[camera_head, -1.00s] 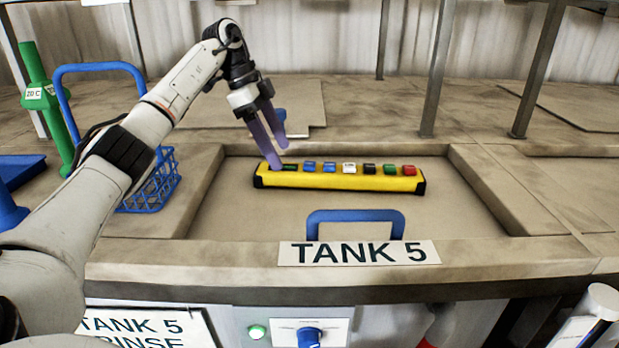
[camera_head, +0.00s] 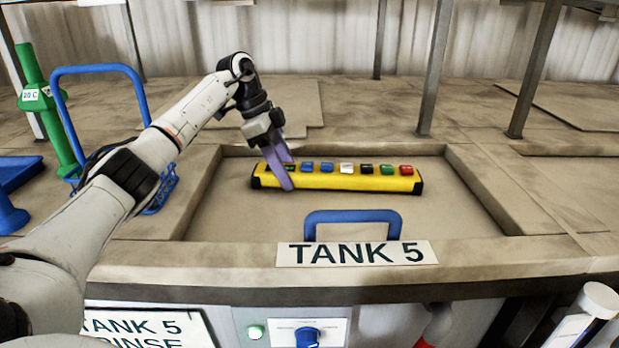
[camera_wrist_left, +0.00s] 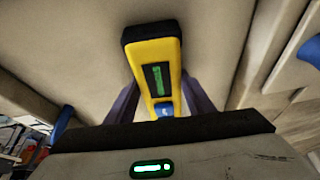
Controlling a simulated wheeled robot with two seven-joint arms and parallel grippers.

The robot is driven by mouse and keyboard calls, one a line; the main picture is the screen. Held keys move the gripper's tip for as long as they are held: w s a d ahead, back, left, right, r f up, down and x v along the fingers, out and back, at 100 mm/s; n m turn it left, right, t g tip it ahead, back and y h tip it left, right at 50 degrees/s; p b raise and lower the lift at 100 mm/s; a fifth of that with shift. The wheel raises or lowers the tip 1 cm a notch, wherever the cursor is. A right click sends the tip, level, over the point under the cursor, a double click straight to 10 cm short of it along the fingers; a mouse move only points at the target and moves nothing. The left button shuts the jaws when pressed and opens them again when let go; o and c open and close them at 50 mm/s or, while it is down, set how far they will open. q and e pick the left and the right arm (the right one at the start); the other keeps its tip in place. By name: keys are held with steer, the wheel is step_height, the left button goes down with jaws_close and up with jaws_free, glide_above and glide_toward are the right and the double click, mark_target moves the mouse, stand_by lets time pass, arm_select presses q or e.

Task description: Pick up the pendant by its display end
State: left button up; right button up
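The pendant (camera_head: 330,181) is a long yellow bar with black ends and a row of coloured buttons. It lies on the tank 5 lid inside the raised rim. Its display end is at the left; the green display shows in the left wrist view (camera_wrist_left: 157,78). My left gripper (camera_head: 279,172) is at this end, with its purple fingers on either side of the bar. In the left wrist view the fingers flank the body near the display and a blue button. Small gaps seem to remain, and the fingers look open. My right gripper is not in view.
A blue lid handle (camera_head: 353,217) stands in front of the pendant, above the TANK 5 label (camera_head: 357,253). A blue basket (camera_head: 163,186) and a green cylinder (camera_head: 50,120) are at the left. Metal posts (camera_head: 436,70) rise behind the tank.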

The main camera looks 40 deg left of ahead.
arm_select(q)
steer(key=c, duration=0.4)
steer(key=shift+o, duration=0.2)
steer(key=shift+r, duration=0.15)
